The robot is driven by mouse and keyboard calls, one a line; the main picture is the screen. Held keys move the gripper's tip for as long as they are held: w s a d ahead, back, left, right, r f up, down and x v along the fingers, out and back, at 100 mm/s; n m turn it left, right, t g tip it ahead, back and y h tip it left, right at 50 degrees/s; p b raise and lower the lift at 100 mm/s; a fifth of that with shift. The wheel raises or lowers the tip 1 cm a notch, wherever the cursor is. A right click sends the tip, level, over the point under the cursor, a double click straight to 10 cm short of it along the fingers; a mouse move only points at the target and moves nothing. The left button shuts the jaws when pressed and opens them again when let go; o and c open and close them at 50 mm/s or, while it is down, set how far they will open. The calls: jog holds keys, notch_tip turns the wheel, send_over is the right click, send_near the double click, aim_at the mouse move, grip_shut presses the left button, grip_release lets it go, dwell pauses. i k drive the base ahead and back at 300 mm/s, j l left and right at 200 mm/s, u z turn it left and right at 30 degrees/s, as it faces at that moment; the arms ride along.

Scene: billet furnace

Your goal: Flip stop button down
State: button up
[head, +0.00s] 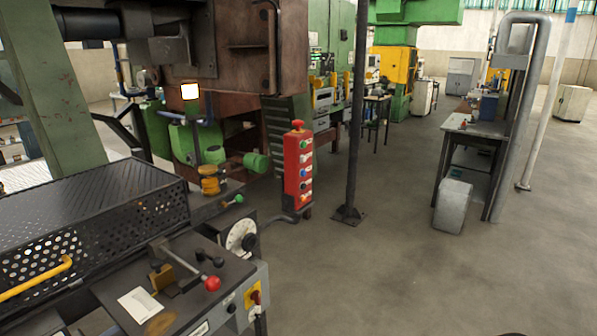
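A red control pillar (298,185) stands upright on the floor near the middle of the head view. It has a red knob (297,125) on top and a column of several coloured buttons on its face. A yellow plate with a red switch (254,297) sits on the front face of the near machine panel, at lower left. No label is readable, so I cannot tell which of these is the stop button, nor its position. My gripper is not in view.
The near machine's panel (120,288) carries a red-ball lever (211,283) and a dial (241,236). A perforated black guard (60,245) covers its left. A dark post (355,120) stands right of the pillar. A workbench (470,128) is farther right. Open floor (390,270) fills the lower right.

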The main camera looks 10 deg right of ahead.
aim_at(297, 123)
jog(key=i+z, duration=0.15)
jog(key=i, duration=0.35)
jog(key=i+z, duration=0.1)
jog(key=i, duration=0.4)
jog(key=i+j+z, duration=0.15)
jog(key=i, duration=0.35)
jog(key=i+j+z, duration=0.15)
jog(key=i, duration=0.35)
jog(key=i+j+z, duration=0.1)
jog(key=i, duration=0.35)
